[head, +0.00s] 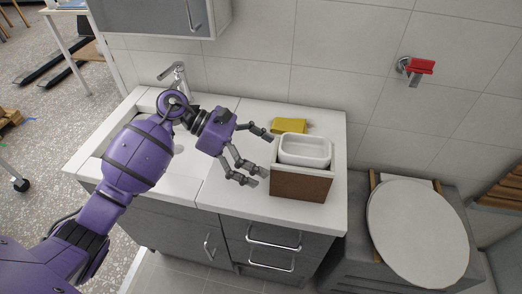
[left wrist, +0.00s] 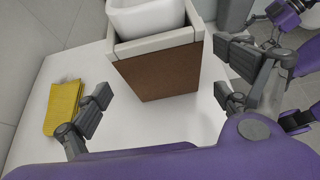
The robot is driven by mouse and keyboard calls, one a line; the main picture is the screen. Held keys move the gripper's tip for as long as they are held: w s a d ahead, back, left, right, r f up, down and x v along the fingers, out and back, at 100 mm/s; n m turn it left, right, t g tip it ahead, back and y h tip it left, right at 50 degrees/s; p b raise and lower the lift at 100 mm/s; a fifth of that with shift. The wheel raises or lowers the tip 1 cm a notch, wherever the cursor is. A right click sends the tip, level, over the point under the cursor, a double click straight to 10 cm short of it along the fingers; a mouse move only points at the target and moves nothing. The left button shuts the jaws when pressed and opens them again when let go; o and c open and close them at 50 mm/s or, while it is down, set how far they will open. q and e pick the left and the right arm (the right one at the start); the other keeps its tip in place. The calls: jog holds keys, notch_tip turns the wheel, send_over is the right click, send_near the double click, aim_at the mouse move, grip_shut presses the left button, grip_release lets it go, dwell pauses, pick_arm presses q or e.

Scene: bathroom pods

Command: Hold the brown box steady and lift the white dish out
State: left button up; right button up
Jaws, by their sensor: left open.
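The brown box (head: 301,186) stands upright on the white counter, brown-fronted with a pale rim. The white dish (head: 305,150) sits inside it, its upper part above the rim. In the left wrist view the box (left wrist: 158,75) is ahead, with the dish (left wrist: 147,18) cut off by the top edge. My left gripper (head: 263,156) is open and empty, just left of the box, with its fingers spread towards it and apart from it. Purple and grey parts at the wrist view's upper right look like my right gripper (left wrist: 268,22); its jaws are unclear.
A yellow cloth-like item (head: 289,126) lies behind the box, near the wall. A sink with a tap (head: 178,77) is behind my left arm. A round white lid (head: 417,232) is to the right, below a red-handled valve (head: 420,66). The counter's front left of the box is clear.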

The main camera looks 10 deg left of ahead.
aim_at(295, 176)
pick_arm(q)
jog(key=b+x, duration=0.1)
jog(key=x, duration=0.7)
jog(key=shift+s+a+f, duration=0.1)
jog(key=shift+f, duration=0.05)
jog(key=shift+d+f, duration=0.25)
jog(key=shift+d, duration=0.35)
jog(key=shift+d+b, duration=0.25)
jog(key=shift+b, duration=0.1)
jog(key=c, duration=0.7)
jog(key=shift+f, duration=0.1)
jog(key=shift+c, duration=0.2)
jog(key=shift+s+f, duration=0.1)
jog(key=o, duration=0.9)
jog(key=shift+o, duration=0.2)
